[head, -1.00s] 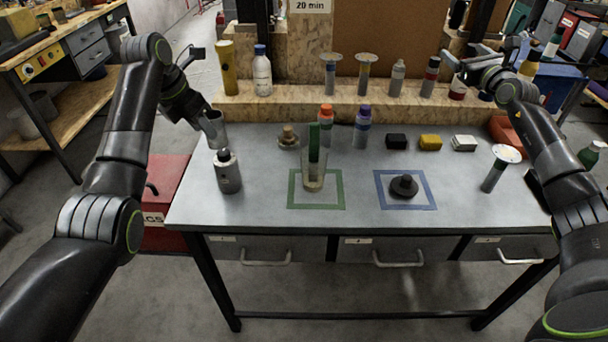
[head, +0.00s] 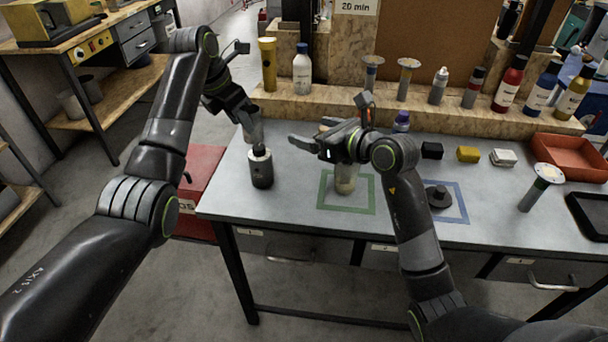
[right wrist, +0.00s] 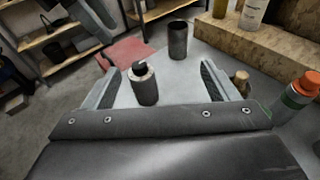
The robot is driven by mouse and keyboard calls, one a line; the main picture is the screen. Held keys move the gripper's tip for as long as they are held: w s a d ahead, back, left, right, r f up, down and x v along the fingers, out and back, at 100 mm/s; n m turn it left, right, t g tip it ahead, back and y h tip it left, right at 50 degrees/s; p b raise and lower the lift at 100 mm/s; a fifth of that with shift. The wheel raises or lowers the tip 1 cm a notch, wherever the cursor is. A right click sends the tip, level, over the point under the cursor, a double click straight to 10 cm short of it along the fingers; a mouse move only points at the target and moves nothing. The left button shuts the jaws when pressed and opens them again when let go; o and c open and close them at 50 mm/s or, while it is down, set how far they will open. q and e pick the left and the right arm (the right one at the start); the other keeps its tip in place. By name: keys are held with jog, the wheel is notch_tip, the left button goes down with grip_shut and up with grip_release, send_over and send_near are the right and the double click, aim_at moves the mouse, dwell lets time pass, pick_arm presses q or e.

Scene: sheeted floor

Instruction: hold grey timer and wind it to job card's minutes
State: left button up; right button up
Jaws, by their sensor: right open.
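The grey timer (head: 261,171), a grey cylinder with a black knob on top, stands upright at the table's left end. It also stands between and beyond my open right fingers in the right wrist view (right wrist: 146,90). My right gripper (head: 308,146) is open and empty, pointing left toward the timer, apart from it. My left gripper (head: 250,122) hangs just behind and above the timer, by a dark open cup (right wrist: 178,42); its fingers are too unclear to read. The job card (head: 356,6) at the top reads "20 min".
A black knob-like piece (head: 438,195) sits in the blue square. Bottles line the wooden ledge (head: 420,110). Small blocks and a red tray (head: 568,157) are right.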

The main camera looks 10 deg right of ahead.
jog(key=g, duration=0.1)
send_near(260, 164)
jog(key=s+d+r, duration=0.1)
jog(key=s+d, duration=0.1)
jog(key=d, duration=0.2)
jog(key=h, duration=0.1)
jog(key=shift+n, duration=0.3)
jog(key=x, duration=1.7)
jog(key=shift+s+a+f, duration=0.15)
jog(key=shift+a+f, duration=0.25)
jog(key=shift+f, duration=0.05)
jog(key=shift+c, duration=0.2)
